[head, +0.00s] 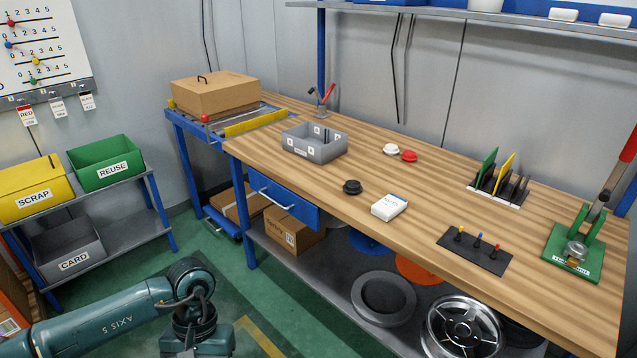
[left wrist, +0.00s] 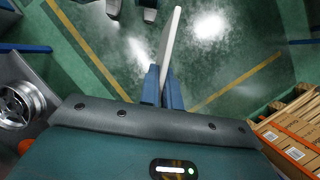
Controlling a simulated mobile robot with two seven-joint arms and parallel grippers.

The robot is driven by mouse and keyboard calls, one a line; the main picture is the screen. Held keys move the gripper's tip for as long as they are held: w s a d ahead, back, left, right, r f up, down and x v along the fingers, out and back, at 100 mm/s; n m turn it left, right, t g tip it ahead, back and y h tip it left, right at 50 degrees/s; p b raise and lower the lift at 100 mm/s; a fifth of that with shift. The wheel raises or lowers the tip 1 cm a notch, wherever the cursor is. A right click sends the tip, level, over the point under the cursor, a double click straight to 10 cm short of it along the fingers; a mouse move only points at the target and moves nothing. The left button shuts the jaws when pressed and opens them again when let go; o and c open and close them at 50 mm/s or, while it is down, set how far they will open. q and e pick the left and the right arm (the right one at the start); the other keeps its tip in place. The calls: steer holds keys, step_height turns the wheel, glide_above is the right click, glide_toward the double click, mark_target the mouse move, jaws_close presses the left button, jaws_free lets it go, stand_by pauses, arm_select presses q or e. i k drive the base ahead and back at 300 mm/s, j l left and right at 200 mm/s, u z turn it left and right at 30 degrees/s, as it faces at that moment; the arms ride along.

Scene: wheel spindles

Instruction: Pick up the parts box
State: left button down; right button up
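A brown cardboard box (head: 215,95) with a small dark handle on top sits on the blue-framed stand at the far left end of the bench. A grey open box (head: 314,143) with inner dividers and white labels stands on the bench near it. I cannot tell which one is the parts box. My left arm comes in at the lower left of the head view, away from both boxes, and its gripper is out of that view. In the left wrist view my left gripper (left wrist: 163,86) is shut on a thin pale flat thing (left wrist: 171,40). My right gripper is not in view.
The wooden bench (head: 400,240) holds a white packet (head: 389,207), a black cap (head: 352,187), a card rack (head: 498,185) and a green press (head: 575,250). More cartons and wheels lie below. A shelf with yellow and green bins (head: 105,162) stands left. Green floor lies between.

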mark_target(317, 143)
steer(key=i+j+z, duration=0.15)
steer(key=z, duration=0.25)
steer(key=i+j+z, duration=0.1)
steer(key=z, duration=0.35)
steer(key=i+j+z, duration=0.2)
steer(key=j, duration=0.25)
steer(key=j+z, duration=0.2)
steer(key=j, duration=0.3)
steer(key=i+j+z, duration=0.1)
steer(key=j, duration=0.8)
steer(key=i+j, duration=0.1)
steer(key=j, duration=0.5)
steer(key=i+j+z, duration=0.1)
steer(key=j, duration=0.5)
steer(key=i+j, duration=0.15)
steer(key=j, duration=0.45)
